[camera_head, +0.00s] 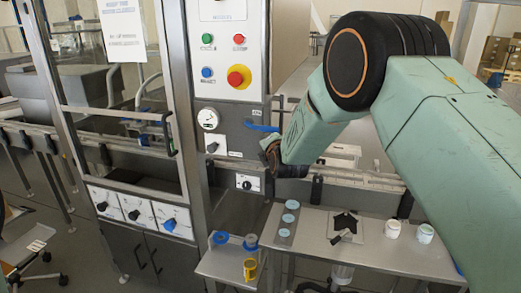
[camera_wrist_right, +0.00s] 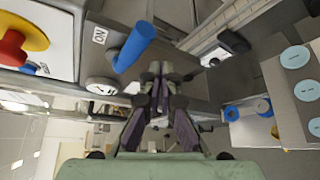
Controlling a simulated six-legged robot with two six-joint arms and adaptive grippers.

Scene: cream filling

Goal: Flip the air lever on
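The air lever is a blue handle (camera_head: 262,127) on the grey column, below the red and yellow button, lying nearly horizontal and pointing right. In the right wrist view the blue lever (camera_wrist_right: 135,46) stands up and left of my fingertips, beside a small label (camera_wrist_right: 100,35). My right gripper (camera_head: 268,158) is below the lever in the head view, partly hidden by my arm. In the wrist view my right gripper (camera_wrist_right: 160,74) has its fingertips close together, with nothing seen between them, and looks apart from the lever. My left gripper is not in view.
A control panel with an emergency button (camera_head: 239,77) is above the lever. A gauge (camera_head: 208,118) and black knobs are on the column nearby. A metal table (camera_head: 375,246) with cups and round blue lids is below right. A side shelf (camera_head: 223,262) holds a yellow cup.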

